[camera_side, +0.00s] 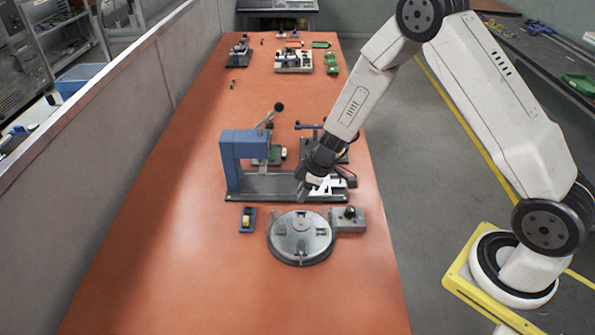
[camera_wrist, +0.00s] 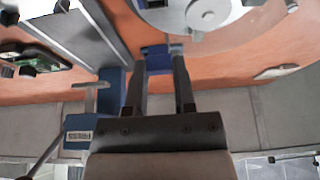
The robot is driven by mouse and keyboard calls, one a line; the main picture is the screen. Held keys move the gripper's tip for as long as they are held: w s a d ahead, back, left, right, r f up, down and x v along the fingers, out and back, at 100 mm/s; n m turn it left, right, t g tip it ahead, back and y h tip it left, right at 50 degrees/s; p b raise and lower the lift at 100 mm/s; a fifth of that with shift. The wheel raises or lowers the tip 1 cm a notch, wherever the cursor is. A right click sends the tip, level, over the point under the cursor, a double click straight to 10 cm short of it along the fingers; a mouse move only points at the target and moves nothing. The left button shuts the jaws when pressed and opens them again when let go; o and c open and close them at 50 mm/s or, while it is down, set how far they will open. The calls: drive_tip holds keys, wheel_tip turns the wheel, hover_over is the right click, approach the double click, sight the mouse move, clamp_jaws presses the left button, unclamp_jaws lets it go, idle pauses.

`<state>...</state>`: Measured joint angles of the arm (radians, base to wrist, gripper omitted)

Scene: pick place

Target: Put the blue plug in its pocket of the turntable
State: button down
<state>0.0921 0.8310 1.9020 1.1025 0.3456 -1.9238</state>
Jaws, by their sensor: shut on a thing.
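My gripper (camera_side: 303,191) is above the far side of the turntable, between it and the grey press base. In the wrist view its two fingers (camera_wrist: 160,52) are shut on the blue plug (camera_wrist: 157,62), which shows as a blue patch between them. The fingers hide part of it, and I cannot make it out in the side view. The round grey turntable (camera_side: 300,258) lies below and in front of the gripper; part of it shows in the wrist view (camera_wrist: 208,14). Its pockets are too small to tell apart.
A blue lever press (camera_side: 229,165) on a long grey base stands behind the turntable. A small blue holder with a yellow part (camera_side: 247,220) sits left of the turntable. A grey control box (camera_side: 348,222) adjoins its right side. The front of the orange table (camera_side: 230,300) is clear.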

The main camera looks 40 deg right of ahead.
drive_tip(key=shift+f, duration=0.1)
drive_tip(key=shift+f, duration=2.45)
drive_tip(key=shift+f, duration=0.95)
idle(2.1)
drive_tip(key=shift+c, duration=2)
unclamp_jaws()
drive_tip(key=shift+o, duration=0.2)
drive_tip(key=shift+a, duration=0.1)
drive_tip(key=shift+s, duration=0.1)
drive_tip(key=c, duration=0.4)
drive_tip(key=shift+o, duration=0.2)
